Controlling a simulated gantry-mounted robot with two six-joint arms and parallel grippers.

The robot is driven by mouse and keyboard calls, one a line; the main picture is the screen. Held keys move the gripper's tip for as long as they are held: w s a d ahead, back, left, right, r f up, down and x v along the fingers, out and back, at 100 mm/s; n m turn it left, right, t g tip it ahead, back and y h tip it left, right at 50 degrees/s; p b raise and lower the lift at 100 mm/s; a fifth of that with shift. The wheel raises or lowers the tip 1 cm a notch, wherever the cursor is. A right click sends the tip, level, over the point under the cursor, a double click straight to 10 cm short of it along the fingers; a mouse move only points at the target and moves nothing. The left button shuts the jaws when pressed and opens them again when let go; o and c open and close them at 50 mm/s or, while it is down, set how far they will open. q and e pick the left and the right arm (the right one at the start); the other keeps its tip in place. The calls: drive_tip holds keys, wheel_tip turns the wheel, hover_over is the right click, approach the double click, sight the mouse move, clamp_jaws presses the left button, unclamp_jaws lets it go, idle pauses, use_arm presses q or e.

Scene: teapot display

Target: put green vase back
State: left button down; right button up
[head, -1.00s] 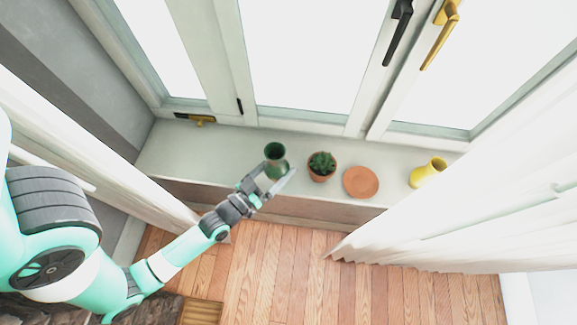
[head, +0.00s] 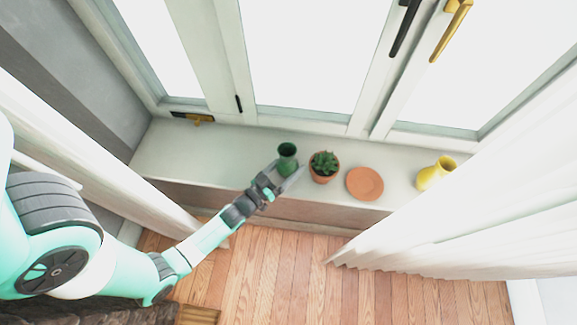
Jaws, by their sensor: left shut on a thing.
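The green vase (head: 287,157) is upright at the window sill (head: 190,153), just left of the potted succulent. My left gripper (head: 287,176) comes in from the lower left and is shut on the vase's lower part, partly covering it. I cannot tell whether the vase's base touches the sill. My right gripper is not in view.
The succulent in its terracotta pot (head: 324,167) stands close to the vase's right. Further right are a terracotta saucer (head: 365,183) and a yellow vase (head: 436,173). White curtains (head: 470,220) hang at both sides.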

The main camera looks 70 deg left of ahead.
use_arm(q)
drive_tip(key=shift+f, duration=0.15)
unclamp_jaws()
drive_tip(key=shift+r, duration=0.25)
drive_tip(key=p+v, duration=0.2)
drive_tip(key=v, duration=1)
